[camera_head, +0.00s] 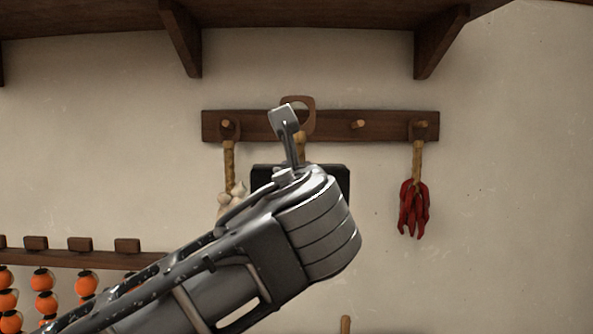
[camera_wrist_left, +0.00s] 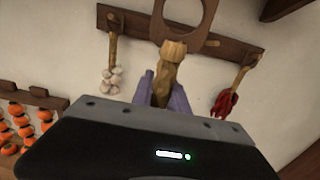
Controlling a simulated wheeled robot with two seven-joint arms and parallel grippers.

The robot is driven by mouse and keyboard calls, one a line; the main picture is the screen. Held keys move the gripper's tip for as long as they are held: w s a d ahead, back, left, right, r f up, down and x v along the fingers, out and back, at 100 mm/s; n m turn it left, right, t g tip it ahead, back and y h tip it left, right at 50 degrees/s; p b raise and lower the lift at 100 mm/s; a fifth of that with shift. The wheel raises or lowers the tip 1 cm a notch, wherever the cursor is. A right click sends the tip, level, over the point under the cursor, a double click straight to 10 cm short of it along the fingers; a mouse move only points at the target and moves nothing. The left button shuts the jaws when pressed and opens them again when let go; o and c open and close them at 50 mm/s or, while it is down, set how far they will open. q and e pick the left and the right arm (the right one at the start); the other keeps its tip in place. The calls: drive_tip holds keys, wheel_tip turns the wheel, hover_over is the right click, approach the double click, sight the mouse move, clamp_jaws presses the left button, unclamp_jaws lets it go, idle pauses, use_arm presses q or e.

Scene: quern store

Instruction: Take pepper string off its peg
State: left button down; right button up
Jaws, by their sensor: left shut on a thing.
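The pepper string (camera_head: 414,208), a bunch of red peppers on a straw braid, hangs by a wooden ring from the right end peg (camera_head: 421,124) of the dark rail (camera_head: 390,126). It also shows at the right in the left wrist view (camera_wrist_left: 225,103). My left gripper (camera_wrist_left: 163,92) is shut on another straw stem (camera_wrist_left: 171,68) with a large wooden ring (camera_wrist_left: 158,22) on top. In the head view this ring (camera_head: 311,112) overlaps the rail, left of the peppers; I cannot tell whether it touches a peg. The stem's lower part is hidden. My right gripper is out of view.
A garlic string (camera_head: 229,160) hangs on the left end peg. A bare peg (camera_head: 358,124) is left of the peppers. Orange strings (camera_head: 85,285) hang at lower left. Shelf brackets (camera_head: 440,40) jut out above. The wall around the peppers is clear.

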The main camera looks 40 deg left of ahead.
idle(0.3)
use_arm(q)
drive_tip(key=v, duration=0.6)
idle(0.4)
idle(0.4)
